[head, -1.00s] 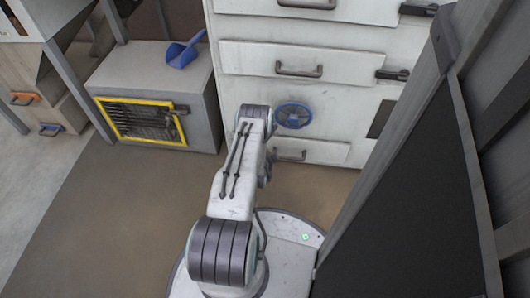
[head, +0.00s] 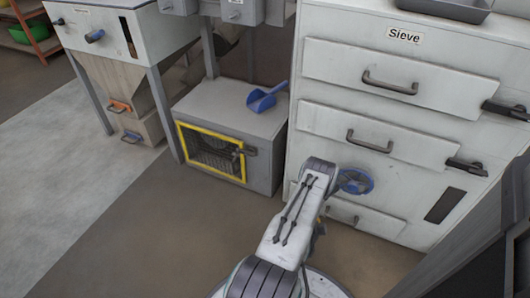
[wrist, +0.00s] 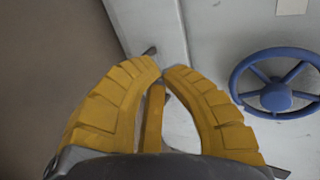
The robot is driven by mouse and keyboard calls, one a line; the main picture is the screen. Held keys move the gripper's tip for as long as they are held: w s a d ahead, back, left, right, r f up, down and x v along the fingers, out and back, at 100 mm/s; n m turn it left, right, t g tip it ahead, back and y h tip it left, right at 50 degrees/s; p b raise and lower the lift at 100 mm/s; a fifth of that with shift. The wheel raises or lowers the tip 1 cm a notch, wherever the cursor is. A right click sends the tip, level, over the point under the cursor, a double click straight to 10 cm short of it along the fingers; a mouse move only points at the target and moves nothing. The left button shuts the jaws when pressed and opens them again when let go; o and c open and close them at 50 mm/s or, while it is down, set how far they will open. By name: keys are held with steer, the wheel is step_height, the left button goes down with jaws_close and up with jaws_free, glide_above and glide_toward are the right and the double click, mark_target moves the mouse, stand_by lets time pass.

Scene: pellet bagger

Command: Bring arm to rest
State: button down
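My arm (head: 290,220) reaches forward from my base, low in front of the white cabinet marked "Sieve" (head: 385,35). My gripper (wrist: 162,70) shows in the wrist view as two yellow ribbed fingers. Their tips meet, and I see nothing held between them. In the head view the gripper is mostly hidden behind the arm. A blue handwheel (head: 355,181) on the cabinet front is just right of the arm's end. It also shows in the wrist view (wrist: 276,97), to the right of the fingers and apart from them.
A grey box with a yellow-framed grille (head: 211,152) stands left of the cabinet, with a blue scoop (head: 265,97) on top. A hopper (head: 110,35) stands further left. A dark panel (head: 490,245) is close at the right. The floor at the left is clear.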

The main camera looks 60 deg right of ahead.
steer(key=w+r+n+t+y+p, duration=0.2)
steer(key=w+r+n+p, duration=0.25)
steer(key=w+r, duration=0.65)
steer(key=w+r+n+t+y+p, duration=0.1)
steer(key=w+r+n+p, duration=0.35)
steer(key=w+r, duration=0.6)
steer(key=w+a+r+n+y+p, duration=0.1)
steer(key=w+a+r+n+p, duration=0.25)
steer(key=r, duration=0.45)
steer(key=w+a+r+n+t+y+p, duration=0.1)
steer(key=w+a+r+n+p, duration=0.1)
steer(key=a+r, duration=0.45)
steer(key=w+a+r+n+y+p, duration=0.2)
steer(key=w+r, duration=0.1)
steer(key=r, duration=0.7)
steer(key=s+a+r+n+y+p, duration=0.25)
steer(key=a+r+n+p, duration=0.55)
steer(key=a+r, duration=1.05)
steer(key=s+a+r+n+g+y+p, duration=0.2)
steer(key=s+a+r+n+p, duration=0.5)
steer(key=s+a+r, duration=0.6)
steer(key=s+a+n, duration=0.1)
steer(key=s+n, duration=0.1)
steer(key=s, duration=0.1)
steer(key=shift+s+r+p, duration=0.2)
steer(key=shift+r+p, duration=0.1)
steer(key=shift+p, duration=0.05)
